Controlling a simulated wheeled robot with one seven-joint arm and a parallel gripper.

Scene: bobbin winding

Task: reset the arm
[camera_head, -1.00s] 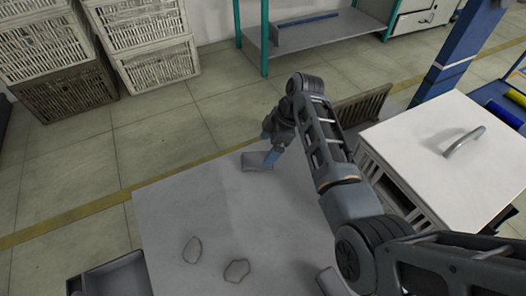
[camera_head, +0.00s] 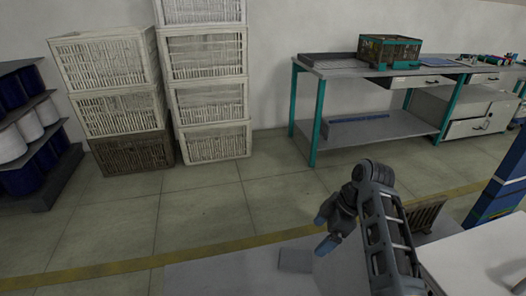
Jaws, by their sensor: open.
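My arm reaches in from the lower right of the head view, and its dark grey links bend down at the wrist. My gripper (camera_head: 324,232) hangs over the far part of the grey table top (camera_head: 215,277), with its bluish fingers pointing down and left. It is open, and I see nothing held in it. A small grey block or bin (camera_head: 295,260) lies on the table just left of and below the fingers. Most of the table top is out of view below the frame.
A white surface (camera_head: 480,258) is at the lower right, with a slatted crate (camera_head: 425,217) behind it. A blue post (camera_head: 503,185) rises at the right. A teal-legged workbench (camera_head: 345,72), stacked crates (camera_head: 210,99) and a spool rack (camera_head: 25,130) stand behind open floor.

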